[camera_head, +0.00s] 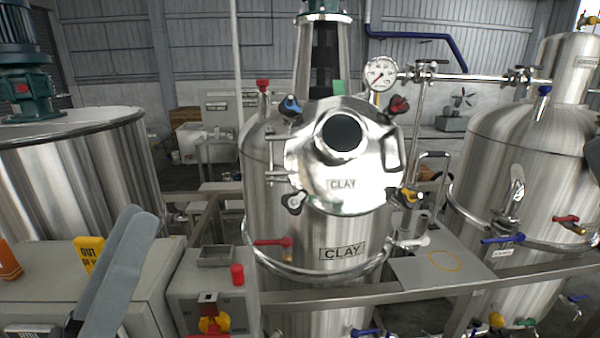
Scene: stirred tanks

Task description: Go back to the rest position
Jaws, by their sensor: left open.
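My left gripper (138,218) comes up from the bottom left, its grey-blue fingers close together in the picture. It is open, with nothing seen between its fingers. It shows in front of a grey cabinet (135,292), beside a yellow tag (89,254); whether it touches either is not clear. My right gripper cannot be made out. The middle steel tank (290,222) carries a CLAY label. Its round lid (310,172), also marked CLAY and with a dark round sight glass (342,134), faces me at a tilt.
A control box (180,292) with a red-and-yellow switch (213,320) and a red button (237,275) stands left of the middle tank. A grey plate (410,275) lies to its right. Other steel tanks stand left (85,165) and right (540,150). A rail (330,294) crosses in front.

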